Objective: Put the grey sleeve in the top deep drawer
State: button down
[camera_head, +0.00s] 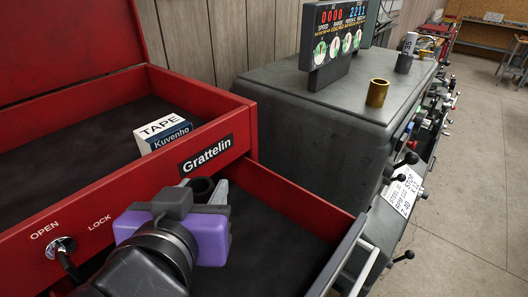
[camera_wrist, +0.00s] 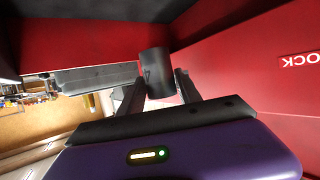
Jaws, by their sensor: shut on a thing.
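My gripper (camera_head: 212,193) is shut on the grey sleeve, a short dark-grey cylinder (camera_head: 201,186). In the wrist view the sleeve (camera_wrist: 157,73) sits between the fingertips of my gripper (camera_wrist: 158,82). The sleeve is over the left part of the open deep drawer (camera_head: 295,200), which has red walls, a dark floor and a grey front handle. I cannot tell how far above the floor it is. My wrist hides the drawer's near left part. The visible drawer floor is bare.
The red chest's top tray (camera_head: 95,185) stands open above the drawer, with a tape box (camera_head: 165,132) at its corner. A grey machine (camera_head: 300,110) beside it carries a brass sleeve (camera_head: 377,92) and a dark cylinder (camera_head: 404,62). Levers stick out along its right side.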

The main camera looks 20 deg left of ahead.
notch_tip(320, 180, down, 10)
jog(key=shift+r, duration=0.25)
jog(key=shift+f, duration=0.6)
jog(key=c, duration=0.8)
grip_release()
jog(key=shift+c, duration=0.2)
jog(key=shift+s+r, duration=0.15)
jog(key=shift+r, duration=0.55)
jog(key=v, duration=0.7)
jog(key=shift+b, duration=0.35)
jog(key=shift+s, duration=0.15)
